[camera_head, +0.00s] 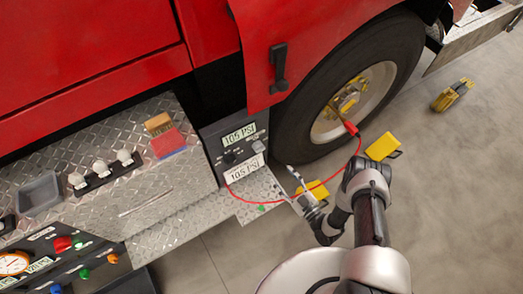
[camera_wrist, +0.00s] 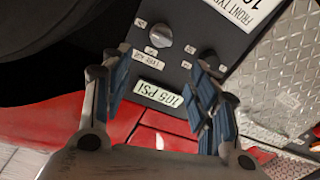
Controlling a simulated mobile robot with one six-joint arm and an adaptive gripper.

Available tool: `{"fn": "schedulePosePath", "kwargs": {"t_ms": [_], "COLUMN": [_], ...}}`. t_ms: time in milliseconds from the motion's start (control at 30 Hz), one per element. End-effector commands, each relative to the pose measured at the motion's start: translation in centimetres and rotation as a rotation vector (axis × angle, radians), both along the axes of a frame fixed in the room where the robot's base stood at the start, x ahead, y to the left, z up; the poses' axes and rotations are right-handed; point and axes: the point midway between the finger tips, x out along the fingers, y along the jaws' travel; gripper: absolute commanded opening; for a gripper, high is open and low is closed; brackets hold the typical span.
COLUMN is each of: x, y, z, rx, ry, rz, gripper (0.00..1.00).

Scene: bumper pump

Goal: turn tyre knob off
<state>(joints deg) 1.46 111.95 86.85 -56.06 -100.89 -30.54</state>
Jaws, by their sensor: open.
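My gripper (camera_wrist: 160,62) is open and empty, facing the panel, apart from both knobs. The grey knob lies ahead of the gap between the fingers.
A red hose (camera_head: 320,182) runs from the panel to the wheel (camera_head: 345,92). Yellow chocks (camera_head: 382,146) stand on the floor near the tyre. Diamond-plate step (camera_head: 165,200) holds a sponge (camera_head: 158,124) and several white-topped items. A lower gauge panel (camera_head: 65,262) is at bottom left.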

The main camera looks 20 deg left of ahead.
Motion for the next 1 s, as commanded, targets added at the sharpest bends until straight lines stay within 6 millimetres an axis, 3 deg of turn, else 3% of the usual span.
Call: {"fn": "schedulePosePath", "kwargs": {"t_ms": [300,600,800,1000], "x": [4.1,7.6,8.8,9.1], "y": [5.9,10.4,11.9,12.2], "z": [-0.1,-0.1,-0.1,0.0], "rx": [0.001,0.0,-0.001,-0.001], "ry": [-0.003,-0.001,0.001,0.003], "rz": [0.007,0.003,0.002,0.0], "gripper": [0.54,0.54,0.54,0.54]}}
